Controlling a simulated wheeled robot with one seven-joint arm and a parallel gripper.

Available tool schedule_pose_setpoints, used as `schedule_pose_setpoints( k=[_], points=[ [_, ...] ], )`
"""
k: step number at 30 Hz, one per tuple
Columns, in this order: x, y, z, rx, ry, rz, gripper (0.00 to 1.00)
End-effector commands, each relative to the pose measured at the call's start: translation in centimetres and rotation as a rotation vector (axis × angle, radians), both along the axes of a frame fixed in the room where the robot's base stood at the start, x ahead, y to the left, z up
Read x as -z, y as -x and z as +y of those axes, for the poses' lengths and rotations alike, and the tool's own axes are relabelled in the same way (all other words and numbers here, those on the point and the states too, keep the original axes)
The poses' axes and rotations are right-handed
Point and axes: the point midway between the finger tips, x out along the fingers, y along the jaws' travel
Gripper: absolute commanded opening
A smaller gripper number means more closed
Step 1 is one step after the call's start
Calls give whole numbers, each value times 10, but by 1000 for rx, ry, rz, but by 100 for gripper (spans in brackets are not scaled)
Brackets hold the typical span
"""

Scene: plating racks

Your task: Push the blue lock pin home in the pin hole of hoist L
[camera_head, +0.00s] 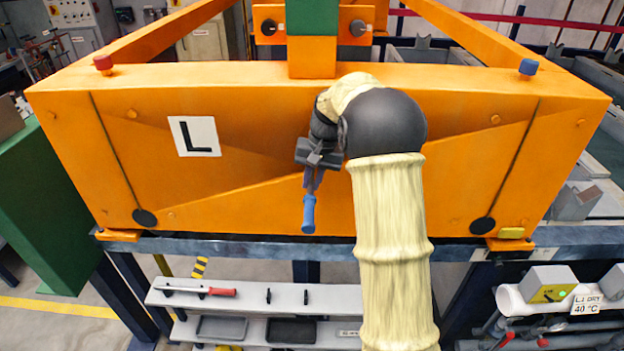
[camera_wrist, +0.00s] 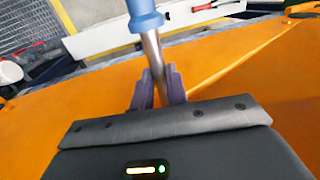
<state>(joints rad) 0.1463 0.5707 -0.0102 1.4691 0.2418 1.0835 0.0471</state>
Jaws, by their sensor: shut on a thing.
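Hoist L is the wide orange beam (camera_head: 250,140) with a white "L" plate (camera_head: 193,136) on its face. My gripper (camera_head: 313,178) is in front of the middle of this face, shut on a blue-handled metal rod (camera_head: 309,214). The handle hangs downward in the head view. In the wrist view the bare shaft (camera_wrist: 153,55) passes between my fingers (camera_wrist: 158,88), with the blue handle (camera_wrist: 145,14) beyond them. A blue knob (camera_head: 528,67) stands on the beam's top right corner. I cannot make out the pin hole, nor be sure which blue piece is the lock pin.
A red knob (camera_head: 103,63) stands at the beam's top left. A green post (camera_head: 312,18) rises behind the middle. Below, a shelf (camera_head: 250,300) holds a red-handled tool (camera_head: 222,292) and dark trays. A grey-yellow box (camera_head: 552,284) is at lower right.

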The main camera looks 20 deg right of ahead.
Motion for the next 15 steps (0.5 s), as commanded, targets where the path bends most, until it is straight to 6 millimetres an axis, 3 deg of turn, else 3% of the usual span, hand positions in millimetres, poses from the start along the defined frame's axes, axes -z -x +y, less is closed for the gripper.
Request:
schedule_pose_setpoints(
  k=[15],
  points=[
    [-2,-10,-3,0,0,-2,0]
  ],
)
